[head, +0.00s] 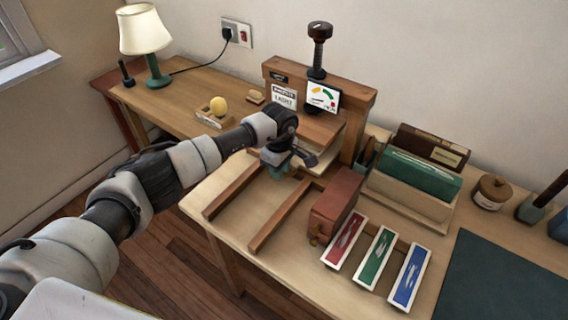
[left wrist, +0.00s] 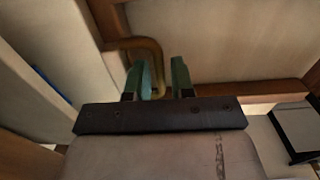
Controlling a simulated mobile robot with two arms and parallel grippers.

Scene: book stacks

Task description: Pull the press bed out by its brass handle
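The wooden book press (head: 358,98) stands on the bench with its dark screw on top. The press bed (head: 327,158) is a pale board under the press, at the inner end of two wooden rails. My left gripper (head: 290,168) is at the front of the bed, where the forearm partly hides it. In the left wrist view, the curved brass handle (left wrist: 157,60) lies between the green fingers of my left gripper (left wrist: 161,80). The fingers stand apart, with a small gap on the right side of the handle. My right gripper is out of view.
The rails (head: 278,216) run toward the bench's front edge, with bare bench top between them. A red-brown box (head: 335,205) stands just right of them, beside red, green and blue trays (head: 377,258). A lamp (head: 146,38) stands at the back left.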

